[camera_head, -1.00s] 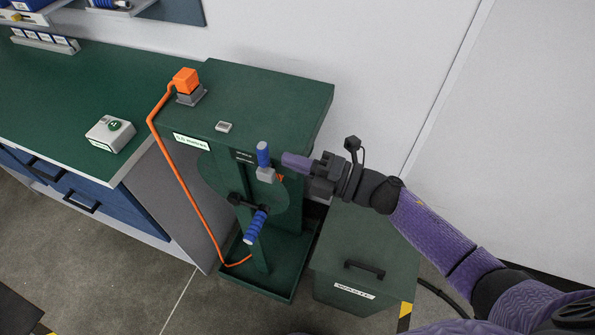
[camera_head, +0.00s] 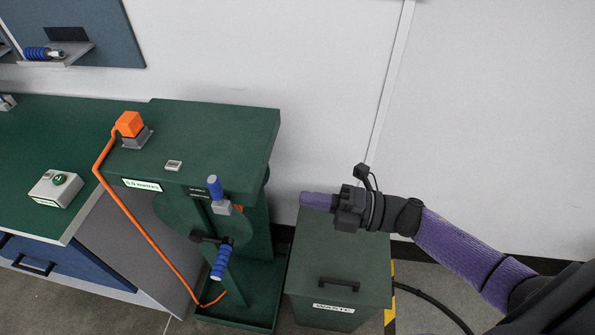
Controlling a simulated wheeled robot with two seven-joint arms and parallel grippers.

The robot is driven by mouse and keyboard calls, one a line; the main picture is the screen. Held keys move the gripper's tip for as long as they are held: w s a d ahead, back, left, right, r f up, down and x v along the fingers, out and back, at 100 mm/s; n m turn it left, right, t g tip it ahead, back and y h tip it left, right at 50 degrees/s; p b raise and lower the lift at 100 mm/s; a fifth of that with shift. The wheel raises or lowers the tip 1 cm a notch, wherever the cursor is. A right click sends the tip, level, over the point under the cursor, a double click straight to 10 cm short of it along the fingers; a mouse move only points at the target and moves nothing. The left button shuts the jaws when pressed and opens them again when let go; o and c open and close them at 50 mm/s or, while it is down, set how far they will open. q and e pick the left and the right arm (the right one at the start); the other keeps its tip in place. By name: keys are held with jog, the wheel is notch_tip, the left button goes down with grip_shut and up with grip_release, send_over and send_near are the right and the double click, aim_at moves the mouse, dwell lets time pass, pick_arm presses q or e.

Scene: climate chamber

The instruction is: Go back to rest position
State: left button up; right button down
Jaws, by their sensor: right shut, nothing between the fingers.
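My right gripper (camera_head: 318,201) is shut and empty. Its purple fingers point left, above the back of the green waste bin and to the right of the green stand (camera_head: 215,135). It is apart from the blue-topped lever (camera_head: 215,188) on the stand's front. A second blue ribbed handle (camera_head: 221,262) hangs lower on the stand. My right arm (camera_head: 450,245) comes in from the right edge. My left gripper is not in view.
The waste bin (camera_head: 338,268) stands right of the stand, its lid closed. An orange cable (camera_head: 140,228) runs from an orange plug (camera_head: 130,124) down to the stand's tray. A green bench (camera_head: 80,125) with a button box (camera_head: 57,188) is at left.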

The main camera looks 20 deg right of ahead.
jog(key=s+d+f+m+t+h, duration=0.1)
jog(key=s+d+f+m+h, duration=0.2)
jog(key=f+m+h, duration=0.55)
jog(key=s+d+f+m+h, duration=0.25)
jog(key=f+m+h, duration=0.25)
jog(key=f+m, duration=0.65)
jog(key=s+a+f+m+g, duration=0.1)
jog(key=s+f+m+g, duration=0.1)
jog(key=s+f, duration=0.3)
jog(key=s+a+f+m+g+h, duration=0.1)
jog(key=s+f+g, duration=0.4)
jog(key=s, duration=0.7)
jog(key=s+a+f+m+g+h, duration=0.1)
jog(key=s+a+f+m+g, duration=0.1)
jog(key=s+f, duration=0.4)
jog(key=s+m+g, duration=0.1)
jog(key=s+g, duration=0.1)
jog(key=s, duration=0.1)
jog(key=shift+s+a+f+m, duration=0.15)
jog(key=shift+a+f+m, duration=0.15)
jog(key=shift+h, duration=0.25)
